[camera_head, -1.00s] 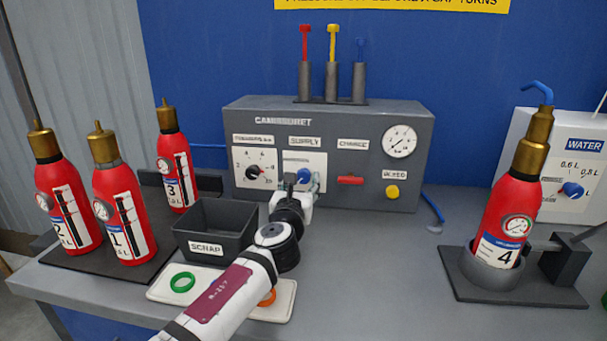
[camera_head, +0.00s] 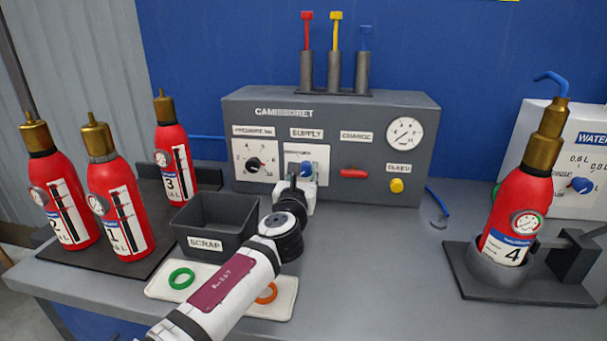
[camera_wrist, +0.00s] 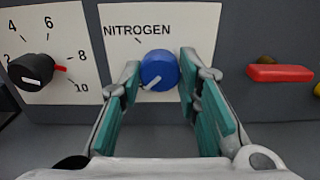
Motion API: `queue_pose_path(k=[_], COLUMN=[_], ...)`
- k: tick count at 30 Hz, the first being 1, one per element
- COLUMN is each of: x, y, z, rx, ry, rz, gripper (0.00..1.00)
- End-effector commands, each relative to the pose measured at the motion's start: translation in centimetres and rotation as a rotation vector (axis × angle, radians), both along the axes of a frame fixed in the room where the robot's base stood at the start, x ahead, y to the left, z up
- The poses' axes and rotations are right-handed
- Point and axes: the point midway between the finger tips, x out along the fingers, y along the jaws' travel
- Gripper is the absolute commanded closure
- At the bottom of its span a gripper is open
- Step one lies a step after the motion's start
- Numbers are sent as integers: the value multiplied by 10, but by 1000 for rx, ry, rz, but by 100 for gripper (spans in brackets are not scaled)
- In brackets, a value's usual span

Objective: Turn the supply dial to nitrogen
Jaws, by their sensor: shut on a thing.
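The blue supply dial (camera_wrist: 160,72) sits on a white plate (camera_wrist: 116,60) in the wrist view. Its white pointer mark aims to the lower left. The word NITROGEN and a short tick are above the dial, up and to its left. My gripper (camera_wrist: 158,85) has its teal-padded fingers on the left and right sides of the dial, shut on it. In the head view the dial (camera_head: 306,169) shows as a small blue patch under the SUPPLY label, partly hidden by my gripper (camera_head: 299,183).
A black pressure knob (camera_wrist: 33,70) is left of the dial; a red charge lever (camera_wrist: 280,73) is to its right. The scrap bin (camera_head: 213,222) and a white tray with rings (camera_head: 222,297) lie near my arm. Extinguisher 4 (camera_head: 520,205) stands at right.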

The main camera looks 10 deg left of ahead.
Motion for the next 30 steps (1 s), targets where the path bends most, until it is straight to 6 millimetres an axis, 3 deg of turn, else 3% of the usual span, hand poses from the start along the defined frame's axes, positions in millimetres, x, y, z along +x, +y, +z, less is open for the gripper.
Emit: queue_pose_path(k=[11,30], x=[0,0], y=[0,0], z=[0,0], rx=[189,793], ry=[-5,-25], rz=[0,-1], gripper=[97,97])
